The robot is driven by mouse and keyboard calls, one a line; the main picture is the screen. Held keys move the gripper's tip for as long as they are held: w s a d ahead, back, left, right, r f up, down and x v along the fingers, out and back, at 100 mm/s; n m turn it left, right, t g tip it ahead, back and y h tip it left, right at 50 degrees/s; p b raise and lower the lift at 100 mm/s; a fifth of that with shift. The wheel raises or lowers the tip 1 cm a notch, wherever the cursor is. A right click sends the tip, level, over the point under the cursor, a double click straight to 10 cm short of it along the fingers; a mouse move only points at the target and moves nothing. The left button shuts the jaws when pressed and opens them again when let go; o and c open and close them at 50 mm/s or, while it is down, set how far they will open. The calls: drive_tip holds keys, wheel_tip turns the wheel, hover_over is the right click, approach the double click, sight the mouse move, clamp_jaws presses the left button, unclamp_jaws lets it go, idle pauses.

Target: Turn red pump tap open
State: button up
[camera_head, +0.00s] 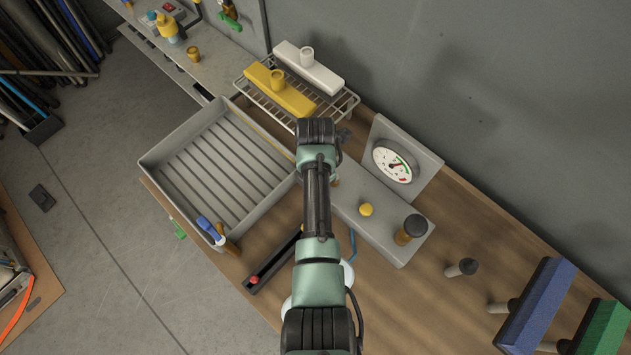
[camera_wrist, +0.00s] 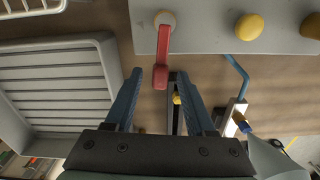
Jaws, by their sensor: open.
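The red tap (camera_wrist: 163,52) shows in the wrist view as a red lever on a round pivot on the grey pump box (camera_wrist: 205,42). The lever points from the box down the picture toward my gripper. My gripper (camera_wrist: 160,80) is open, and the lever's free end appears in or close to the gap between its fingertips. I cannot tell whether it touches a finger. In the head view my arm hides the tap and the fingertips; the grey box (camera_head: 375,222) shows to the right of my arm.
A yellow knob (camera_wrist: 249,27) sits on the box beside the tap. A round gauge (camera_head: 392,164) stands behind it. A grey ribbed tray (camera_head: 217,158) lies left of my arm, with a wire rack (camera_head: 342,105) behind. A black bar with a red knob (camera_head: 254,280) lies in front.

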wheel_tip(320, 180, up, 13)
drive_tip(key=b, duration=0.2)
idle(0.3)
idle(0.4)
